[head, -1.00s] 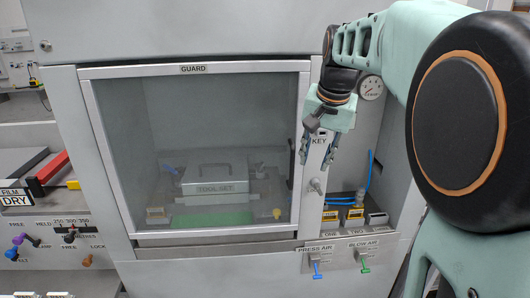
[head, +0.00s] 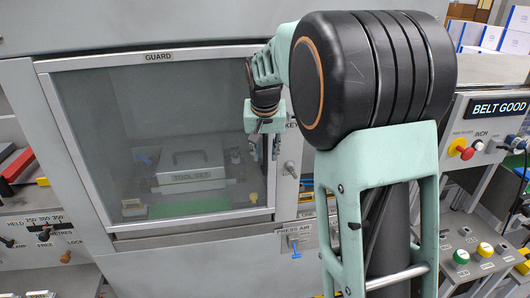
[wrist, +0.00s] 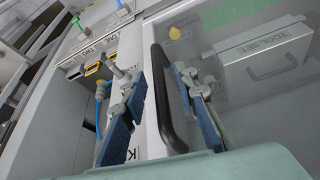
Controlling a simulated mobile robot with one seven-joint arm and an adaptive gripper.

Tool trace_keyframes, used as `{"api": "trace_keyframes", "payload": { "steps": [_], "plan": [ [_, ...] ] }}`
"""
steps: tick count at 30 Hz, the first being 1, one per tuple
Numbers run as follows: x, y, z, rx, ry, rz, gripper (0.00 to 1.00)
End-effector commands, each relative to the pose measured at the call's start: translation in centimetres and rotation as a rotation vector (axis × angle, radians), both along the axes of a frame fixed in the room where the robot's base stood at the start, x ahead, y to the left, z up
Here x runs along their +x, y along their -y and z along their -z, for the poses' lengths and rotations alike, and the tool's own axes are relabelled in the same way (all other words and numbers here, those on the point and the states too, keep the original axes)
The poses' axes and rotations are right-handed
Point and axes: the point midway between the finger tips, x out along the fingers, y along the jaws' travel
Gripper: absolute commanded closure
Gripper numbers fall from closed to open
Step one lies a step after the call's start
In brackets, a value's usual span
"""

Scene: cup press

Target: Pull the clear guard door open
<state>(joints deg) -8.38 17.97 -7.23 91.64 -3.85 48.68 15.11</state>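The clear guard door (head: 200,105) is shut, a glass pane in a pale frame under the GUARD label. In the wrist view, its black bar handle (wrist: 160,98) stands upright on the door frame (wrist: 152,125). My gripper (head: 265,152) is in front of the door's right edge. In the wrist view, my gripper (wrist: 159,80) is open, with one blue-padded finger on each side of the handle. Gaps show between the handle and both fingers. In the head view, the handle is hidden behind my gripper.
A metal key switch (head: 290,168) sticks out right of the door. A PRESS AIR lever (head: 295,248) is below. A button panel (head: 475,250) stands at the right.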

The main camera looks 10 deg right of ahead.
Motion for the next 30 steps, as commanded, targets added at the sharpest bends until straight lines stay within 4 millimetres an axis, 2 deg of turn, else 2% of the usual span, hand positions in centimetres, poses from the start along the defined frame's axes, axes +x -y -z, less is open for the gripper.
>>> {"api": "trace_keyframes", "payload": {
  "steps": [11, 18, 30],
  "plan": [
    [0.24, 0.07, 0.59, 0.0, 0.001, 0.001, 0.73],
    [0.23, 0.07, 0.57, 0.0, 0.001, 0.001, 0.99],
    [0.21, 0.05, 0.56, 0.0, 0.001, 0.001, 1.0]
  ]
}}
